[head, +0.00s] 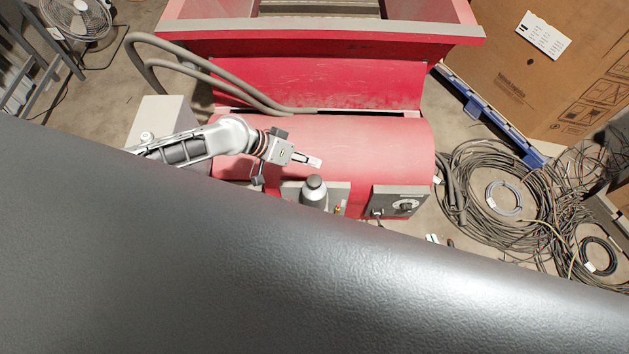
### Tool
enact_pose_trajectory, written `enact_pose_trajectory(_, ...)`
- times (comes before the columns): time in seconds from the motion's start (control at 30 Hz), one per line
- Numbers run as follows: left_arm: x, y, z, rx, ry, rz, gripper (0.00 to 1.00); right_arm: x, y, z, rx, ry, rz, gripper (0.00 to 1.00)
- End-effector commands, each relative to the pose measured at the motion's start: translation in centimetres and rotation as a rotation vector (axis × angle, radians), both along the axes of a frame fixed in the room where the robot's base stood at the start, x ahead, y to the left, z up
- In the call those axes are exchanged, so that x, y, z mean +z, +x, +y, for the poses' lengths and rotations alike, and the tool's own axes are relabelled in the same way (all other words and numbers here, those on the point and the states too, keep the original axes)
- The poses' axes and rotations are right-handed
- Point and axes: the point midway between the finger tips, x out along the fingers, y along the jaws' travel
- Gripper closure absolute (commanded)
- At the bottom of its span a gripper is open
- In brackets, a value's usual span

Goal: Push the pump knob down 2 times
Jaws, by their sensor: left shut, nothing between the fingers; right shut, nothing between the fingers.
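The pump knob (314,182) is a dark round cap on top of a light grey, bottle-shaped pump body (314,196). It stands upright at the front of the red machine, by a grey plate. My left gripper (314,162) comes in from the left, with its fingers shut and empty. Its fingertips show just behind the knob in the picture, apart from it; their height above it is hard to tell. The lower end of the pump body is partly hidden by a large dark surface in the foreground. My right gripper cannot be made out.
The red machine (350,147) with its hopper (330,32) fills the middle. A grey control box (397,202) with a dial sits right of the pump. Coiled cables (480,205) and a cardboard box (560,75) are at the right. A fan (78,15) stands at the far left.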

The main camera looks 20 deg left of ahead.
Motion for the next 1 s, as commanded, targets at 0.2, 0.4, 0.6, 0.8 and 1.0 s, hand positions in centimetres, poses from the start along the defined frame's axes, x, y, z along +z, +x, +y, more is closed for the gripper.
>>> enact_pose_trajectory(0.2,-3.3,-0.1,0.0,0.0,-0.001,0.003,1.0,-2.4,0.2,0.7,0.011,0.011,-0.013,1.0)
enact_pose_trajectory(0.4,-5.7,-0.2,0.0,-0.001,0.0,0.004,1.0,-5.5,-0.4,0.5,0.009,0.005,0.009,1.0)
enact_pose_trajectory(0.6,-7.0,-0.1,0.0,0.0,0.0,0.002,1.0,-7.0,-0.9,0.4,0.009,0.002,0.023,1.0)
enact_pose_trajectory(0.8,-7.0,0.0,0.0,0.0,0.0,0.0,1.0,-6.8,-0.8,0.4,0.009,0.003,0.02,1.0)
enact_pose_trajectory(1.0,-7.0,0.0,0.0,0.0,0.0,0.0,1.0,-6.3,-0.6,0.4,0.008,0.006,0.01,1.0)
